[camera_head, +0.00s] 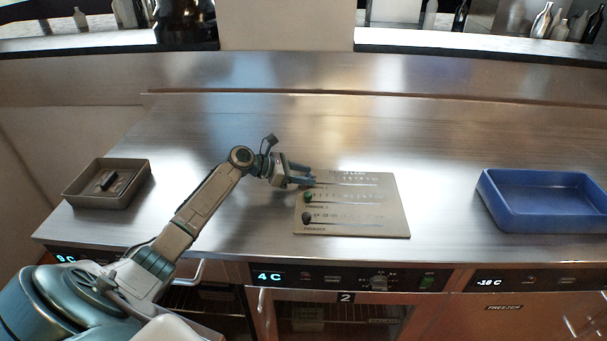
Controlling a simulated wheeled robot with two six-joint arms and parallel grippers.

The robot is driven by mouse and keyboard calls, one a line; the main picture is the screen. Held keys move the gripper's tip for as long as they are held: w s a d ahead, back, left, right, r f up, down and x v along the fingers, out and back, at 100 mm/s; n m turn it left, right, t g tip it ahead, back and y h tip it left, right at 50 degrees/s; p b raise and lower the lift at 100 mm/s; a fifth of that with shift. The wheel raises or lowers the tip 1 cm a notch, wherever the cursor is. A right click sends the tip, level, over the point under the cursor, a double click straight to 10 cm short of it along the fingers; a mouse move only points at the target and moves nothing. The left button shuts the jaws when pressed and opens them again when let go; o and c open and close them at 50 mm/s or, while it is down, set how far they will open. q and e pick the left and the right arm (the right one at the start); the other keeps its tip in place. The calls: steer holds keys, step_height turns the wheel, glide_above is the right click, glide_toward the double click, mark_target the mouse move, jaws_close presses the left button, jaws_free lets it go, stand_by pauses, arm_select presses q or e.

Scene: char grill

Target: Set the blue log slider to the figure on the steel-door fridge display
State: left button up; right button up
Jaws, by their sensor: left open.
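A pale slider panel (390,217) lies flat on the steel counter, with rows of small printed marks. A green knob (308,197) sits at the left end of the middle row and a dark knob (306,218) at the left end of the bottom row. My left gripper (309,176) is open at the left end of the top row, and its fingers cover that spot. I cannot clearly tell the blue knob from the fingers. The fridge displays read 4 C (270,276) in the middle and -18 C (489,282) at right. My right gripper is out of view.
A brown tray (122,198) holding a small dark object stands at left. An empty blue tray (545,218) stands at right. The front-left display (66,258) shows 0 C, partly unclear. The counter behind the panel is clear.

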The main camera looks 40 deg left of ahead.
arm_select(q)
steer(key=shift+c, duration=0.4)
jaws_close()
steer(key=shift+w+d+r, duration=0.1)
steer(key=shift+w+d, duration=0.05)
steer(key=shift+d, duration=0.1)
steer(key=p, duration=0.4)
glide_toward(363, 186)
steer(key=w+d+p, duration=0.1)
steer(key=w+d, duration=0.1)
steer(key=w, duration=0.1)
steer(key=w+d+p, duration=0.1)
steer(key=w+d, duration=0.2)
steer(key=shift+d, duration=0.2)
steer(key=shift+w+d, duration=0.35)
steer(key=shift+d, duration=0.3)
steer(key=shift+o, duration=0.4)
jaws_free()
steer(key=shift+a, duration=0.15)
